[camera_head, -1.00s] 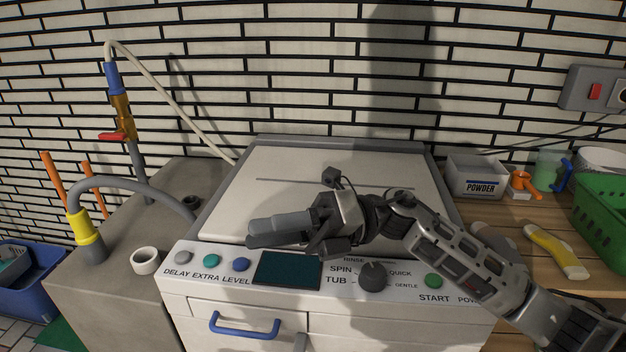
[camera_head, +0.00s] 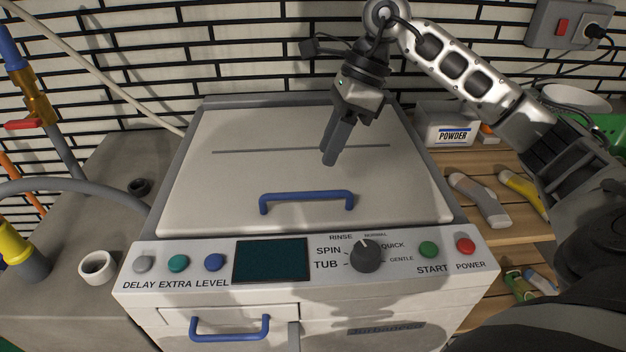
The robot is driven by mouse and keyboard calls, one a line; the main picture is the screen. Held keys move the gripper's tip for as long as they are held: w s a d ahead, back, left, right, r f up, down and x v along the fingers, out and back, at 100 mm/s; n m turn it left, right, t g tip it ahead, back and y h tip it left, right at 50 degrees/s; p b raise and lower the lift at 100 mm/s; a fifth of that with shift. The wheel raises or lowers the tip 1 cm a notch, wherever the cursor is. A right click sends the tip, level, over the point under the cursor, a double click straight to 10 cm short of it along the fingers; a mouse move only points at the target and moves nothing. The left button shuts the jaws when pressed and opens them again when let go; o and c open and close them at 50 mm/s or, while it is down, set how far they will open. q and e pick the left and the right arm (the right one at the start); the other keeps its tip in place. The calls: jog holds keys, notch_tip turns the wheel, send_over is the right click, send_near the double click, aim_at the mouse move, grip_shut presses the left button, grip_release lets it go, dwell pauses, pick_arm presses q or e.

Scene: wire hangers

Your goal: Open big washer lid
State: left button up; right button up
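The big washer lid (camera_head: 230,181) is a pale flat panel on top of the washer and lies shut. Its blue handle (camera_head: 306,197) stands near the lid's front edge. My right gripper (camera_head: 328,157) hangs above the lid, behind and slightly right of the handle, with its fingers pointing down and close together. It does not touch the handle. I cannot tell whether there is a gap between the fingers. My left gripper is not in view.
The control panel (camera_head: 215,282) with knob and buttons runs along the washer's front. Below it is a drawer with a blue handle (camera_head: 229,328). A grey counter with pipes and a white ring (camera_head: 97,267) is on the left. A wooden shelf with a powder box (camera_head: 447,128) and bottles is on the right.

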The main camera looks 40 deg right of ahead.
jog(key=x, duration=0.7)
jog(key=shift+a+f, duration=0.15)
jog(key=shift+f, duration=0.15)
grip_shut()
